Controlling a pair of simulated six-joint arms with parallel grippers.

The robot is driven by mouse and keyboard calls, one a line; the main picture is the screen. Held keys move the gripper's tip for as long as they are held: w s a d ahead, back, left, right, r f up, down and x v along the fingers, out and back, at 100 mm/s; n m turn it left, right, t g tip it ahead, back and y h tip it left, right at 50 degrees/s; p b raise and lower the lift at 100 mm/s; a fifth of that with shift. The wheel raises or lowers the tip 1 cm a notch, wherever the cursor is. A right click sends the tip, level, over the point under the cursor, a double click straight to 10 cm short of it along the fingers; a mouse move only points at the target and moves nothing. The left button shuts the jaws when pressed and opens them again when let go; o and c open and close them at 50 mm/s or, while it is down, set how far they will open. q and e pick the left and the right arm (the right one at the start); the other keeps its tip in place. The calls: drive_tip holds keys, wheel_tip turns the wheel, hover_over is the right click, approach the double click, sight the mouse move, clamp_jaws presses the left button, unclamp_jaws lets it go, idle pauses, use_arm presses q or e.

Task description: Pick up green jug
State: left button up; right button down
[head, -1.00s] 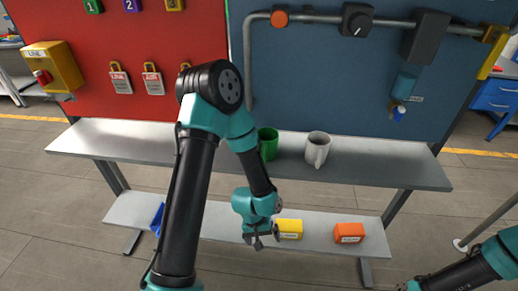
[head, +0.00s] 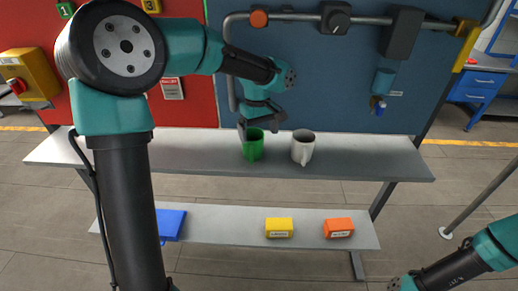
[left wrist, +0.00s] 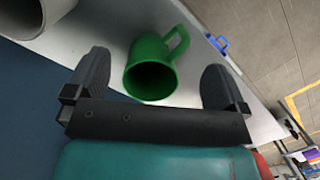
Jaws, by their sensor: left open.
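The green jug (head: 253,150) stands on the upper grey shelf, left of a white mug. My left gripper (head: 262,122) is just above and behind the jug's rim, with its fingers spread. In the left wrist view the green jug (left wrist: 148,80) shows between the two open fingers of my left gripper (left wrist: 156,62), apart from both. Its dark opening faces the camera, and its handle (left wrist: 178,42) points up and right. My right arm enters at the lower right of the head view, but its gripper is out of frame.
The white mug (head: 303,148) stands close to the right of the jug. A yellow box (head: 279,228), an orange box (head: 338,228) and a blue item (head: 171,222) rest on the lower shelf (head: 215,235). A blue panel with a grey pipe (head: 300,17) rises behind the upper shelf.

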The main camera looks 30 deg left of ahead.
use_arm(q)
wheel_tip(320, 180, up, 5)
drive_tip(key=n+y, duration=0.1)
hover_over(255, 129)
drive_tip(key=s+d, duration=0.2)
drive_tip(key=s, duration=0.1)
drive_tip(key=shift+t, duration=0.4)
wheel_tip(255, 129, down, 7)
drive_tip(key=shift+s, duration=0.15)
drive_tip(key=shift+a, duration=0.1)
drive_tip(key=shift+s+a+f, duration=0.1)
drive_tip(key=shift+s+f, duration=0.05)
drive_tip(key=shift+f, duration=1.15)
drive_tip(key=shift+s+a+f, duration=0.1)
drive_tip(key=shift+f, duration=1.15)
drive_tip(key=shift+c, duration=0.4)
drive_tip(key=c, duration=0.7)
